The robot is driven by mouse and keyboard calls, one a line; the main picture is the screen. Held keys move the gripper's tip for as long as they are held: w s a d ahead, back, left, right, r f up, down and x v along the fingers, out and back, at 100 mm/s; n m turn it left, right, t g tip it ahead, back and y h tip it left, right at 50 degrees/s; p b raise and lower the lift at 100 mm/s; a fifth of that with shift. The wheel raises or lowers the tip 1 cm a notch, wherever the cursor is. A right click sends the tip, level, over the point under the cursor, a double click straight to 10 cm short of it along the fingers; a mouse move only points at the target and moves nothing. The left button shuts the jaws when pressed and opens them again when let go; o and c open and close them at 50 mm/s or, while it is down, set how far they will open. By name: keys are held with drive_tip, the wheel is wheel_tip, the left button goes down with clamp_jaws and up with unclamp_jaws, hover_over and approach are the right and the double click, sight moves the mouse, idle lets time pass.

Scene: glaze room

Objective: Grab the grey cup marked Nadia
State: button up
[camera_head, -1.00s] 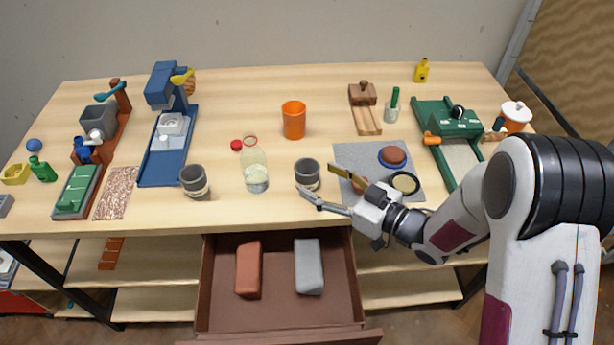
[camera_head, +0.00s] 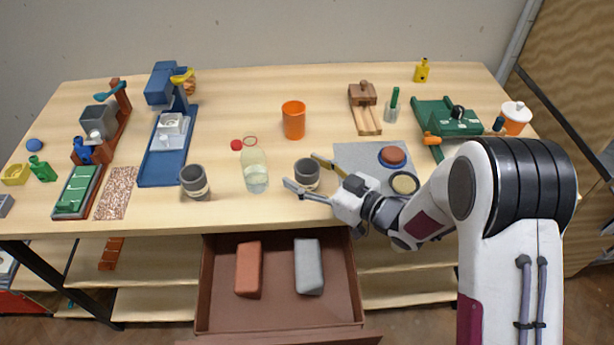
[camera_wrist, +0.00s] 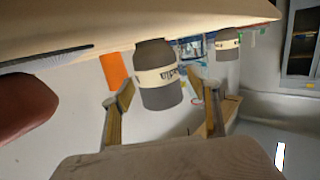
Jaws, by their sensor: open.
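Two dark grey cups with pale label bands stand on the table. One grey cup (camera_head: 307,176) is in the middle near the front, and the other (camera_head: 195,185) is further left. My gripper (camera_head: 299,170) is open, with one finger on the far side and one on the near side of the middle cup. In the wrist view this cup (camera_wrist: 158,92) appears upside down between the open fingers (camera_wrist: 165,96). Its label shows inverted letters resembling "dia"; the rest is turned away. The other cup (camera_wrist: 228,47) shows beyond it, its label too small to read.
A clear bottle (camera_head: 255,178) stands just left of the middle cup. An orange cup (camera_head: 293,120) stands behind it. A grey mat (camera_head: 365,153) with round pads lies to the right. Below, an open drawer (camera_head: 277,314) holds two blocks.

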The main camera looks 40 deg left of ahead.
drive_tip(key=c, duration=1.3)
drive_tip(key=shift+r, duration=0.2)
drive_tip(key=shift+r, duration=4.85)
